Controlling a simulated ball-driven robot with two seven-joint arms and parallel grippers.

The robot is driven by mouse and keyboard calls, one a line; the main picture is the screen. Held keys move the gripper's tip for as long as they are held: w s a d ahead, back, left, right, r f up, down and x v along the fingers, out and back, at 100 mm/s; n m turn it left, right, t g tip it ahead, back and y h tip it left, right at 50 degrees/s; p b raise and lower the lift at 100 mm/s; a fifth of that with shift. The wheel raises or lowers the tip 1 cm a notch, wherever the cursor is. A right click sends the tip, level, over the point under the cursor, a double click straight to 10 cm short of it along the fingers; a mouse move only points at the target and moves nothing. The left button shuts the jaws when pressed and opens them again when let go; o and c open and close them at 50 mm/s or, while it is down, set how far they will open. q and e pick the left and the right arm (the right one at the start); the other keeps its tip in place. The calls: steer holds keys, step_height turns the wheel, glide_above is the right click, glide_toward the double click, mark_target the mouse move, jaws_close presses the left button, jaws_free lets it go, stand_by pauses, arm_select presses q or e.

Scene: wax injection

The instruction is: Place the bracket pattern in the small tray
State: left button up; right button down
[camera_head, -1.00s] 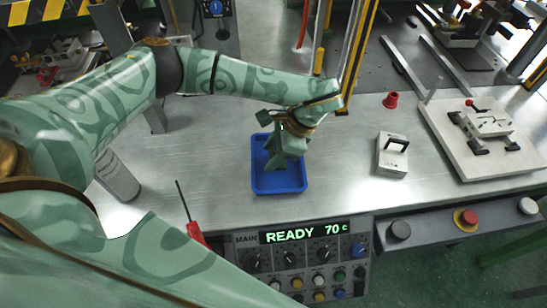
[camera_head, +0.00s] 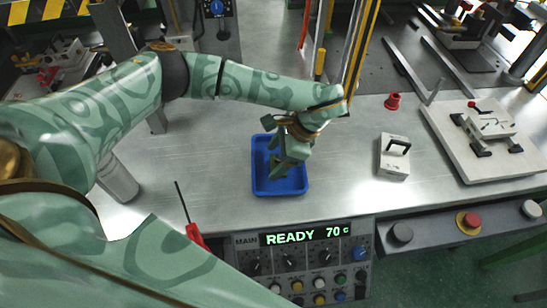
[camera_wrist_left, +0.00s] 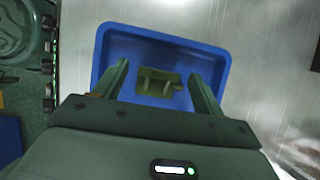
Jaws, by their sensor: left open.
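The small blue tray (camera_head: 263,186) sits on the metal bench in the head view, below my left gripper (camera_head: 277,167). The wrist view shows the same tray (camera_wrist_left: 150,37) from above. The bracket pattern (camera_wrist_left: 157,86), a small olive-green piece, lies inside the tray. My left gripper (camera_wrist_left: 160,72) is open, with one finger on each side of the pattern and visible gaps between. In the head view I cannot make out the pattern behind the gripper. My right gripper is not in view.
A white block with a black handle (camera_head: 394,156) and a red cup (camera_head: 392,101) stand right of the tray. A pale board with a fixture (camera_head: 488,124) is farther right. Bare bench surrounds the tray.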

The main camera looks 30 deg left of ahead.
arm_select(q)
steer(key=p+v, duration=0.1)
steer(key=v, duration=0.9)
steer(key=shift+d+r, duration=0.25)
steer(key=shift+r, duration=0.1)
